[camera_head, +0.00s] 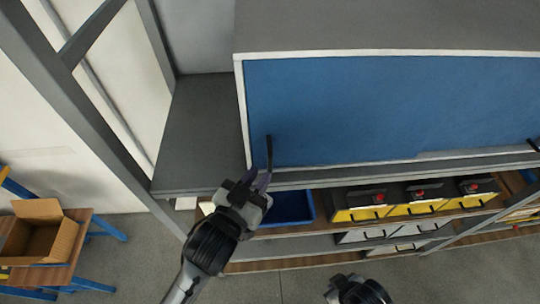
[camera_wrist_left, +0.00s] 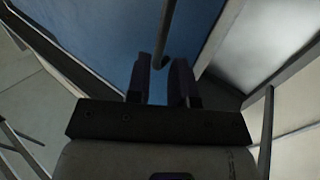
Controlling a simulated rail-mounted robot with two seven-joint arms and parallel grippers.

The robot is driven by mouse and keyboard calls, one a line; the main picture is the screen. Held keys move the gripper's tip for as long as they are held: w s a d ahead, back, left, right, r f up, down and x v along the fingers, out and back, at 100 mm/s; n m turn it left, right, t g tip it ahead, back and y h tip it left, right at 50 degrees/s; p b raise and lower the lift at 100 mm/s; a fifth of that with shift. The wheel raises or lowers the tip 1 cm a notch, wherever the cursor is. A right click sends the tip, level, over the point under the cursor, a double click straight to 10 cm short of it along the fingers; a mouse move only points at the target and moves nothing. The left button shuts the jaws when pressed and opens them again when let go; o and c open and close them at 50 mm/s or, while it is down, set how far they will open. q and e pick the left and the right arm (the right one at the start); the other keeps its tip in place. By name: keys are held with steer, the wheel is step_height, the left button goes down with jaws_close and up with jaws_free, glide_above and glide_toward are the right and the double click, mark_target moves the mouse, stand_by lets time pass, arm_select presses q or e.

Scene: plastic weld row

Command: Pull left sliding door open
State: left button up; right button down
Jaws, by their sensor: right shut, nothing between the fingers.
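The blue sliding door (camera_head: 350,105) has a pale frame and fills the front of the grey cabinet. Its dark, upright bar handle (camera_head: 269,150) is near the door's left edge. My left gripper (camera_head: 259,180) is at the handle's lower end. In the left wrist view, the fingers (camera_wrist_left: 162,80) are apart. The handle (camera_wrist_left: 166,30) comes down to the gap between them, with its bent end near the fingertips; I cannot tell whether it touches them. My right gripper (camera_head: 342,288) is low at the bottom edge, partly cut off, shut and away from the door.
A grey shelf surface (camera_head: 205,125) lies open left of the door. Below are a blue bin (camera_head: 290,208) and several yellow-and-black boxes (camera_head: 415,198). A grey post (camera_head: 85,110) stands at left. A cardboard box (camera_head: 38,235) sits on a small table at lower left.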

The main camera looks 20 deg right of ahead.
mark_target(269, 163)
arm_select(q)
steer(key=shift+p+x, duration=0.5)
steer(key=shift+x, duration=2.25)
jaws_close()
